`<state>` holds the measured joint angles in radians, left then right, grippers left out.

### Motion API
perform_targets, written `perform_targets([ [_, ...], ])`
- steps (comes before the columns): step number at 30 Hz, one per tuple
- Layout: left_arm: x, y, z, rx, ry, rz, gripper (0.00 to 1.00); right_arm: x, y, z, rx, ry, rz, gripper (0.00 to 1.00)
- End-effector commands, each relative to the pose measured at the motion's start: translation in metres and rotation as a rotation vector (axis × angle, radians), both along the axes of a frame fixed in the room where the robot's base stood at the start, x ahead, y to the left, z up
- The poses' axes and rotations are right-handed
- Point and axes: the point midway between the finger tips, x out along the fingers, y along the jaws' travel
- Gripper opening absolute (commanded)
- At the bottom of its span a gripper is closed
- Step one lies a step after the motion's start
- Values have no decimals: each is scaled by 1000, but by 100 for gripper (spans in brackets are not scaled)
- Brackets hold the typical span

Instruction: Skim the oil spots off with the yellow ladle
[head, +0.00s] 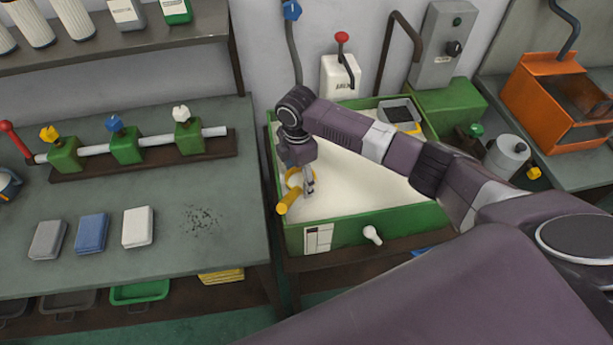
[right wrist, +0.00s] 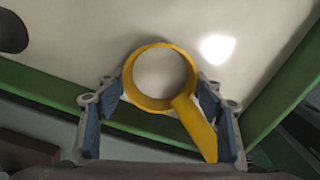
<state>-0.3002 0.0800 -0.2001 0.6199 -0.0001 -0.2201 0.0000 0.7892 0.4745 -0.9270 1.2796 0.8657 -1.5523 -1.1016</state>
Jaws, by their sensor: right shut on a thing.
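The yellow ladle (head: 286,203) is at the left front of a green tank (head: 393,224) filled with cream-white liquid (head: 362,190). My right gripper (head: 308,187) is over the tank's left part, shut on the ladle. In the right wrist view, the ladle (right wrist: 197,127) lies between the two blue-padded fingers of my right gripper (right wrist: 163,103), its round bowl towards the liquid. I cannot tell whether the bowl touches the liquid. No oil spots can be made out on the visible surface; my right arm hides part of it. My left gripper is not in view.
A box with a red-knobbed lever (head: 341,74) stands behind the tank. A dark-topped container (head: 400,113) is at its back right corner. An orange tray (head: 555,100) stands further right. The left bench (head: 100,275) holds three small blocks, dark specks and a valve manifold (head: 126,146).

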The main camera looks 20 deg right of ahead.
Motion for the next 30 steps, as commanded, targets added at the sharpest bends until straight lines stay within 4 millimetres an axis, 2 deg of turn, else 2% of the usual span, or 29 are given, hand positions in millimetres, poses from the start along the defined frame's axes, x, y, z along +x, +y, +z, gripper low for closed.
perform_targets([
  [3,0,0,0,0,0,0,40,2,9,1,0,0,0,42],
  [30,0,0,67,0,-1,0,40,2,8,68,0,0,0,42],
])
